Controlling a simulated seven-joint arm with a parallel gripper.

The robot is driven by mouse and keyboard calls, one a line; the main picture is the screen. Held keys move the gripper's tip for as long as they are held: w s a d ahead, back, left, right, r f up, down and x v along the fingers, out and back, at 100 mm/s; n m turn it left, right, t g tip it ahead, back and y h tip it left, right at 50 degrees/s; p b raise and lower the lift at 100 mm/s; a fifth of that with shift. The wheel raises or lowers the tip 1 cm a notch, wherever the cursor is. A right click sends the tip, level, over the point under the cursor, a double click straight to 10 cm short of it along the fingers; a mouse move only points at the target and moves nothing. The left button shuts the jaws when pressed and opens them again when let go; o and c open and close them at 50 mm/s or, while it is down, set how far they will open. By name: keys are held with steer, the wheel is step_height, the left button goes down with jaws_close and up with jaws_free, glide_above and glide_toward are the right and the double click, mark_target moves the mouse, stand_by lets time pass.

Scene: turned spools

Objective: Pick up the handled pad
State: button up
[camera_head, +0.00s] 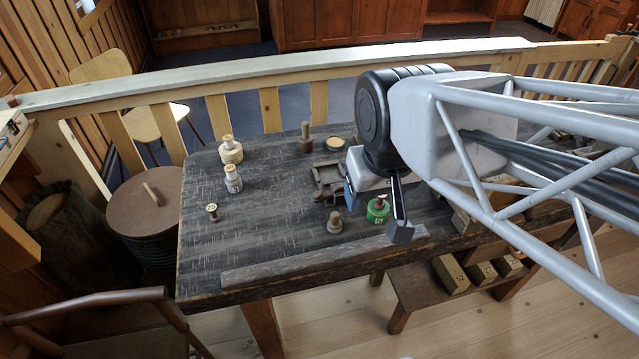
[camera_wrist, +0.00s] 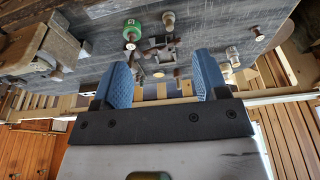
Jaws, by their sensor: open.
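The handled pad appears to be the reddish-brown block with an upright peg handle (camera_head: 306,140), standing near the back middle of the dark bench. I cannot name it with certainty. My gripper (camera_head: 375,212) is above the bench's right half, in front and to the right of that block. In the wrist view my gripper (camera_wrist: 162,70) has its two blue fingers wide apart with nothing between them. The block is hard to pick out among the small brown pieces there.
A green spool (camera_head: 378,212) and a grey-brown knobbed piece (camera_head: 335,224) stand near my gripper. Cream spools (camera_head: 231,154) (camera_head: 233,182) and a small spool (camera_head: 212,212) stand left. The bench's front left (camera_head: 250,240) is clear.

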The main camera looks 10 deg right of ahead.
steer(key=shift+f, duration=0.1)
steer(key=n+t+h, duration=0.3)
steer(key=n+h, duration=0.9)
steer(key=n, duration=1.1)
glide_toward(331, 220)
steer(key=d, duration=0.3)
steer(key=shift+w, duration=0.1)
steer(key=shift+w+a+f+n, duration=0.2)
steer(key=shift+a+f+n, duration=0.25)
steer(key=shift+n, duration=0.05)
steer(key=shift+d, duration=0.1)
steer(key=shift+x, duration=1.2)
steer(key=shift+w, duration=0.1)
